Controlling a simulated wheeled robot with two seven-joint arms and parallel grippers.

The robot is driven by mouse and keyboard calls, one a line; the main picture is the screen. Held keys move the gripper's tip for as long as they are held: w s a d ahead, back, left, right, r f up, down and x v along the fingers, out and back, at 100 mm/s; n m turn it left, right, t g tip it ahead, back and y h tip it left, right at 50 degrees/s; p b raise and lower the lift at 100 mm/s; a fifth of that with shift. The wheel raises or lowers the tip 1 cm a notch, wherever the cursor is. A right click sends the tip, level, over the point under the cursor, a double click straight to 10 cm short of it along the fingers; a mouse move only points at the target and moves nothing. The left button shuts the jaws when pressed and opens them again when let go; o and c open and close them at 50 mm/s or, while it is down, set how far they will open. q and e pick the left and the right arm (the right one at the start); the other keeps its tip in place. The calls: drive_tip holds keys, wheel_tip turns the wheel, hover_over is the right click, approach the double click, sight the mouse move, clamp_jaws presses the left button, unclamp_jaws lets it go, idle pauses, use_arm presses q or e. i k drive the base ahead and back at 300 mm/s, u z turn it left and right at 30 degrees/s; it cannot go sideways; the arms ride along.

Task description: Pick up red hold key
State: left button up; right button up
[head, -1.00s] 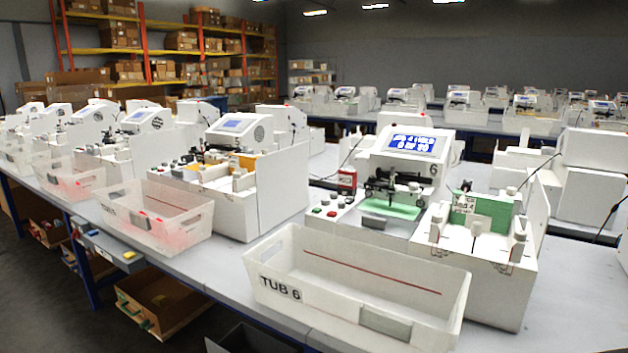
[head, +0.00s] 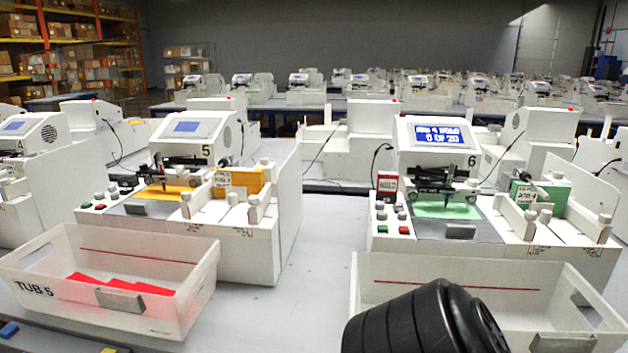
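A small red block with a white label (head: 387,185), which seems to read HOLD, stands upright on the left side of plotter 6 (head: 437,170). It is beside the screen housing, behind the round knobs and small buttons. A black ribbed part of my own arm (head: 425,322) comes in at the bottom, in front of tub 6, well apart from the red block. No gripper fingers show in the head view.
A white tub (head: 378,270) stands in front of plotter 6. Tub 5 (head: 190,285), holding red pieces, stands in front of plotter 5 (head: 190,150). Bare grey table (head: 295,290) lies between the two stations. A black cable runs behind the red block.

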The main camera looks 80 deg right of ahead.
sight(387, 183)
drive_tip(key=i, duration=1.55)
drive_tip(key=z, duration=4.4)
